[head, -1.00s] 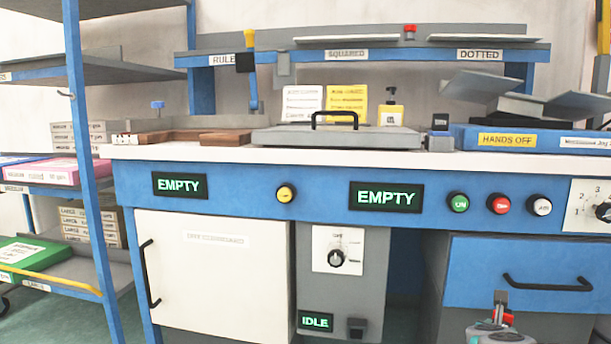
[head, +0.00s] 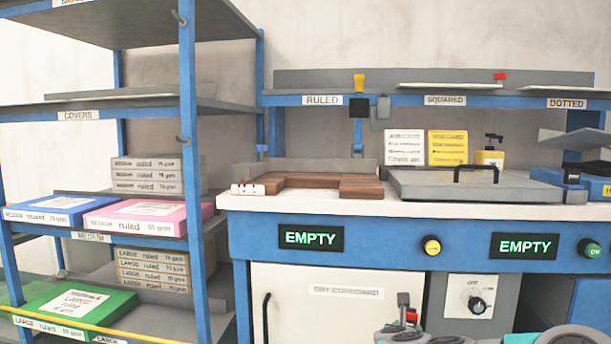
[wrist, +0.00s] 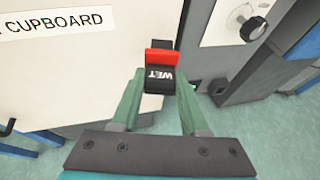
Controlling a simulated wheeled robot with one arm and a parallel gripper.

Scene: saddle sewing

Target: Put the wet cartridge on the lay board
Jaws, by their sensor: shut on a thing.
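My gripper (wrist: 160,105) is shut on the wet cartridge (wrist: 158,72), a small black block with a red top and the word WET. In the head view the cartridge (head: 404,300) and my gripper (head: 408,328) show at the bottom edge, in front of the bench and below its top. A brown wooden board (head: 310,181), probably the lay board, lies on the left end of the bench top. It has a grey raised edge behind it and a small white piece at its left end. My gripper is apart from it, lower and to the right.
A grey lidded plate (head: 475,187) with a black handle stands right of the board. A cupboard door (head: 320,310) with a black handle is below the bench. A blue-framed shelf rack (head: 188,150) with paper packs stands at the left. An overhead rail (head: 420,100) crosses behind.

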